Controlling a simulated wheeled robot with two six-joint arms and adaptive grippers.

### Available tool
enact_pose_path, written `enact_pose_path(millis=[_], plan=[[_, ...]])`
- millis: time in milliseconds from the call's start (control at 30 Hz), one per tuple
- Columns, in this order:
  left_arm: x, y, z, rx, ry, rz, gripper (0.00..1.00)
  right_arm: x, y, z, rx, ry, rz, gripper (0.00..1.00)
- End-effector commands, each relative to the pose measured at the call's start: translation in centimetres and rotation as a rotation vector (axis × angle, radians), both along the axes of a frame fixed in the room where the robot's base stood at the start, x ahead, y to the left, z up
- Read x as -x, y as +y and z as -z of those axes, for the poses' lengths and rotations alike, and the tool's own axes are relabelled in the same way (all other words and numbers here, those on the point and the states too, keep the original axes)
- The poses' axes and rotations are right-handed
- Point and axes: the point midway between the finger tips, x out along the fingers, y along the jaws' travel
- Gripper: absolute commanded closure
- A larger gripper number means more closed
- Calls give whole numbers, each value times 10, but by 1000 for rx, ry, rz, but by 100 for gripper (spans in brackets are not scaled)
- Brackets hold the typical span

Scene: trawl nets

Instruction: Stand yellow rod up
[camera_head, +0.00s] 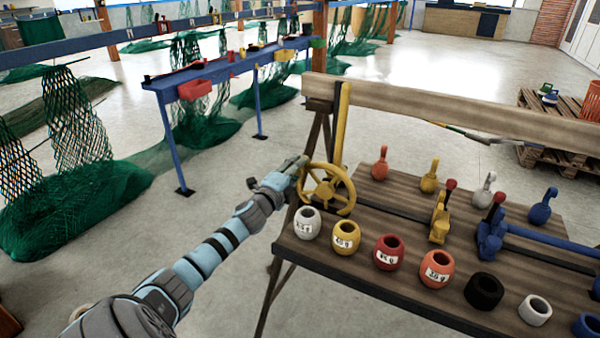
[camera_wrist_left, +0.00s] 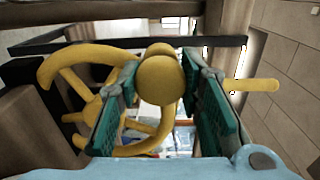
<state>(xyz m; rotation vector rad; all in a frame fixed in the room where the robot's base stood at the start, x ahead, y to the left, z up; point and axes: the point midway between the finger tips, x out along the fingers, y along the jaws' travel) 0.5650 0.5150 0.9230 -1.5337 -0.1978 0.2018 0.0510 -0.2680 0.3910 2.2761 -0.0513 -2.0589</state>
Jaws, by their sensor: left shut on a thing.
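In the head view, my left gripper (camera_head: 297,166) reaches the yellow wheel (camera_head: 347,192) at the left end of the bench. In the left wrist view, my left gripper (camera_wrist_left: 161,105) has its green-lined fingers shut on a round-ended yellow knob (camera_wrist_left: 158,80). The wheel's rim and spokes (camera_wrist_left: 68,82) show behind and left of it. A yellow rod end (camera_wrist_left: 255,85) sticks out sideways to the right of the fingers; its other end is hidden. In the head view, a long yellow bar (camera_head: 341,125) stands nearly upright behind the wheel. I cannot tell whether it is that same rod. My right gripper is not in view.
The wooden bench (camera_head: 405,190) carries a front row of coloured pots, such as a white one (camera_head: 307,222), with coloured knobbed pieces behind. A wooden beam (camera_head: 450,104) crosses its back. Green nets (camera_head: 75,208) and a blue rack (camera_head: 235,68) stand left; floor between is clear.

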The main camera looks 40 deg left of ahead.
Motion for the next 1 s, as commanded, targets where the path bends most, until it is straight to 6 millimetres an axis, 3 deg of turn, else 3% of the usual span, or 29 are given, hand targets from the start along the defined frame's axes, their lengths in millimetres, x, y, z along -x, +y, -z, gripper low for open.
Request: enact_pose_path(millis=[600,633,733,1000], plan=[[1,3,7,46,-7,-1,100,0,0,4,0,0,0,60],[1,3,7,46,-6,-1,62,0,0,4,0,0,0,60],[1,3,6,45,-8,-1,46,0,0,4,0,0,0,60],[1,3,5,42,-9,-1,46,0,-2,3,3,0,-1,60]])
